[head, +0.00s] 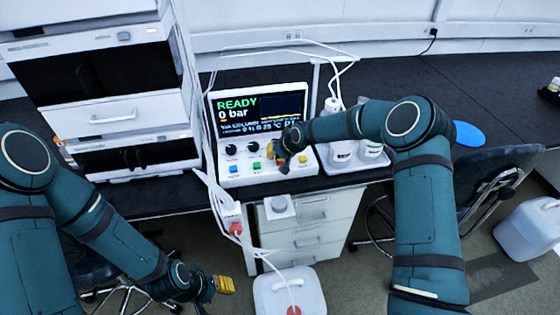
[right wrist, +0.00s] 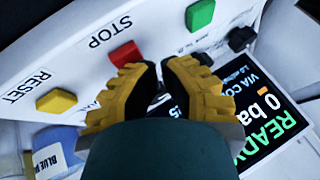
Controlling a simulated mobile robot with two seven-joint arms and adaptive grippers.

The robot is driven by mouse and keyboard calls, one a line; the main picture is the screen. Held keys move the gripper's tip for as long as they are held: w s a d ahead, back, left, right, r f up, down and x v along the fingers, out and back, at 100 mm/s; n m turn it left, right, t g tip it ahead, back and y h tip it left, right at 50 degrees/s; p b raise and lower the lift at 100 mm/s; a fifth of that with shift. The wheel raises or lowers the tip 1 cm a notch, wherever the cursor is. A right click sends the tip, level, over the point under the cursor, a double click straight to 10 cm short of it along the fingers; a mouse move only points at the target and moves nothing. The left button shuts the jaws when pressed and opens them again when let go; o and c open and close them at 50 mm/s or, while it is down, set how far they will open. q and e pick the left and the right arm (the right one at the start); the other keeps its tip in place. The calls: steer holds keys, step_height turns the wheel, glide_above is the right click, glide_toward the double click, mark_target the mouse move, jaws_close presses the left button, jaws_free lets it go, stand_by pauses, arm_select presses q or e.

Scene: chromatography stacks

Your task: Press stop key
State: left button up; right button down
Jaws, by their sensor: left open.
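The control unit (head: 262,135) is a white box with a screen that reads READY and 0 bar. Its red stop key (right wrist: 124,53) shows in the right wrist view, under the label STOP. In the head view my right gripper largely covers that key. My right gripper (right wrist: 159,66) is shut and empty, its yellow fingertips close to the red key, a little to its right in the wrist view. I cannot tell whether they touch the panel. My left gripper (head: 228,285) is open and empty, low in front of the bench.
The green key (right wrist: 200,14) and yellow RESET key (right wrist: 56,101) flank the stop key. A blue key (head: 233,169) is at the panel's left. White bottles (head: 341,150) stand in a tray to the right. Stacked instruments (head: 115,90) stand left.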

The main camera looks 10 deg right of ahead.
steer(key=shift+r, duration=0.55)
steer(key=shift+r, duration=0.1)
step_height(320, 180, up, 5)
steer(key=shift+f+p, duration=0.1)
steer(key=shift+p, duration=1.15)
